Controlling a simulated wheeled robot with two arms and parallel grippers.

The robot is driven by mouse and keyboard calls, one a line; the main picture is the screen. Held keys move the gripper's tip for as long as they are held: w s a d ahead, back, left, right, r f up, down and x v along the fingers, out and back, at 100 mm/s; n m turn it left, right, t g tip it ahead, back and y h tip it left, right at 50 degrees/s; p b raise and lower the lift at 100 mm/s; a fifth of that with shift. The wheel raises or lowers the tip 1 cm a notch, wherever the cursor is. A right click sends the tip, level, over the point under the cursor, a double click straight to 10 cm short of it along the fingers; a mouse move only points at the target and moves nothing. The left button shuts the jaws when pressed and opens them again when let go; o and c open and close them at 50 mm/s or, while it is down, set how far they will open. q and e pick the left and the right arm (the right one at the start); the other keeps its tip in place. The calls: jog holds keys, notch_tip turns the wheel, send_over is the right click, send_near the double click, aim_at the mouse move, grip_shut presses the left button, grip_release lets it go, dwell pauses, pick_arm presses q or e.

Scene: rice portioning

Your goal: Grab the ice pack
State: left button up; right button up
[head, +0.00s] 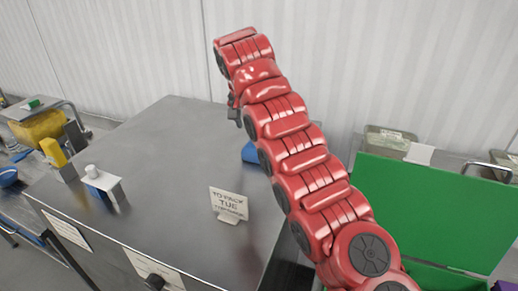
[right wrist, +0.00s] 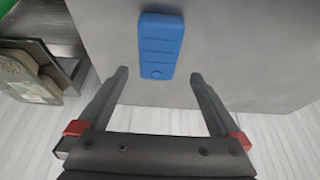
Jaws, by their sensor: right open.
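The ice pack (right wrist: 160,46) is a blue flat slab with ridges, lying on the grey metal top. In the right wrist view it sits at the upper middle, just beyond the fingertips. In the head view only a blue part of the ice pack (head: 250,153) shows beside my red right arm; the rest is hidden. My right gripper (right wrist: 158,78) is open, its two fingers spread wide with nothing between them. In the head view a small dark part of the right gripper (head: 236,115) shows at the arm's end. My left gripper is not in view.
The metal cabinet top (head: 150,150) is largely bare around a small sign (head: 228,204) and a white dispenser (head: 103,183). A green open lid (head: 430,205) stands at the right. Clear containers (head: 390,140) sit behind it. A corrugated wall closes the back.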

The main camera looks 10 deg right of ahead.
jog(key=x, duration=0.4)
jog(key=shift+w, duration=0.1)
jog(key=shift+d+f+p, duration=0.25)
jog(key=shift+f+p, duration=0.1)
jog(key=shift+p, duration=0.35)
jog(key=p+x, duration=0.2)
jog(key=x, duration=0.2)
jog(key=shift+p, duration=0.3)
jog(key=shift+f, duration=0.2)
jog(key=shift+c, duration=0.3)
jog(key=c, duration=1.4)
jog(key=shift+r, duration=0.15)
